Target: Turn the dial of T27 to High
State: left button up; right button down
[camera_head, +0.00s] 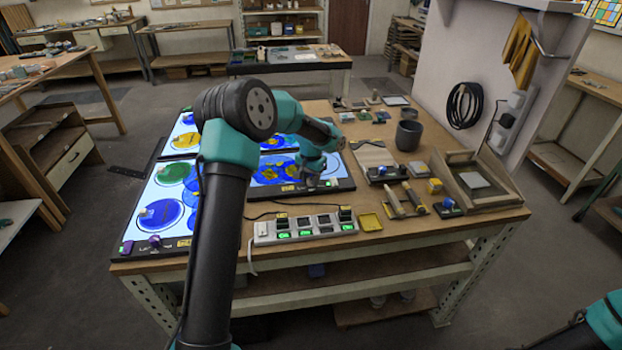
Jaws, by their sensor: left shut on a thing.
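Lit panels with painted glass lie on the left of the workbench. The front right lit panel (262,175) has a dark front edge with a small yellow tag (288,187); I cannot read its lettering. My left gripper (318,183) points down at this front edge and is shut on a small dial there, which the fingers mostly hide. The dial's setting cannot be read. My right gripper is out of view; only part of that arm shows at the bottom right.
A power strip (305,229) with green-lit switches lies at the bench front, close before the panel. A white partition stands behind right.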

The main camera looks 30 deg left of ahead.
pick_arm(q)
jog(key=n, duration=0.4)
dwell(0.4)
jog(key=o, duration=0.9)
jog(key=shift+o, duration=0.2)
jog(key=shift+r, duration=0.1)
notch_tip(320, 180, up, 17)
jog(key=shift+r, duration=0.15)
dwell(0.5)
